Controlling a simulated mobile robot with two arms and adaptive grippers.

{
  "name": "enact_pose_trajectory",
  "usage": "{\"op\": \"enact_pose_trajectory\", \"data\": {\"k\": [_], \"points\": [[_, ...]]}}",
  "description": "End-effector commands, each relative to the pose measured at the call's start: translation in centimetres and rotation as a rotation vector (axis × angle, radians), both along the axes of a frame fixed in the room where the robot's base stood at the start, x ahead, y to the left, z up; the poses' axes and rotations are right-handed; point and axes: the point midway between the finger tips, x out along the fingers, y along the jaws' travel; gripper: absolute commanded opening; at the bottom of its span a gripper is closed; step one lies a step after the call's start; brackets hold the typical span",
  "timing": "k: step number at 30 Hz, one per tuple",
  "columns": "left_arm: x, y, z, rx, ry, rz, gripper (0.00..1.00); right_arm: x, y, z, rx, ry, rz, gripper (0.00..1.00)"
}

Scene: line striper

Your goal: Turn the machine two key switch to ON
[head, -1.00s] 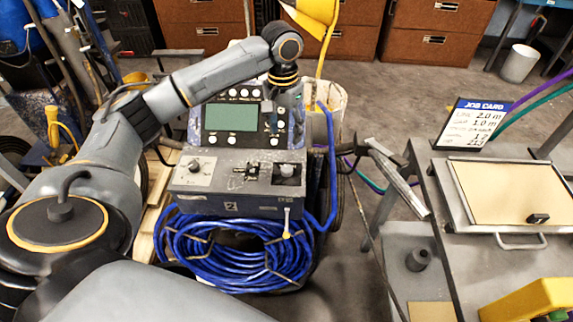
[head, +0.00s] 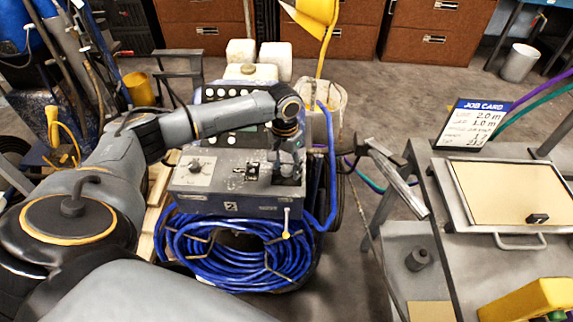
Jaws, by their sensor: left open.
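Machine two (head: 222,207) is a grey box marked with a 2, with a sloped control panel behind it. Its top carries a round dial (head: 197,165) on a pale plate at the left, a small dark fitting (head: 252,172) in the middle, and a black square switch at the right end. That right-hand switch is largely covered by my left gripper (head: 284,170), which points down over it with its jaws open. I cannot tell whether the fingers touch it. Which way the key points is hidden. My left forearm covers much of the panel's screen. My right gripper is out of view.
A coiled blue hose (head: 235,255) hangs on the machine's front. A metal bench (head: 500,264) stands at the right with a job card (head: 474,124) and a yellow item (head: 528,300). Open floor lies behind the bench. White jugs (head: 275,62) stand behind the machine.

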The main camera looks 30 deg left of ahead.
Motion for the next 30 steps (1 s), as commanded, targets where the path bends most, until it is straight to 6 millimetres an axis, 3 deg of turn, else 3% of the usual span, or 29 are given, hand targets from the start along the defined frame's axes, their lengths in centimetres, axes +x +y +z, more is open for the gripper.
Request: {"op": "enact_pose_trajectory", "data": {"k": [5, 12, 13, 22, 30], "points": [[0.0, 0.0, 0.0, 0.0, 0.0, 0.0, 0.52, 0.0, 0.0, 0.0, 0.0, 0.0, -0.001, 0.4], [0.0, 0.0, 0.0, 0.0, 0.0, 0.0, 0.03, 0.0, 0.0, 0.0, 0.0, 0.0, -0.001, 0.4], [0.0, 0.0, 0.0, 0.0, 0.0, 0.0, 0.0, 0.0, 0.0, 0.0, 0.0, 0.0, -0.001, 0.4], [0.0, 0.0, 0.2, 0.0, 0.0, -0.032, 0.0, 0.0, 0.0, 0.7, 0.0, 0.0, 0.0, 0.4], [0.0, -0.1, 0.5, -0.001, 0.003, -0.182, 0.0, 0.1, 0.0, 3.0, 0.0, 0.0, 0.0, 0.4]]}}
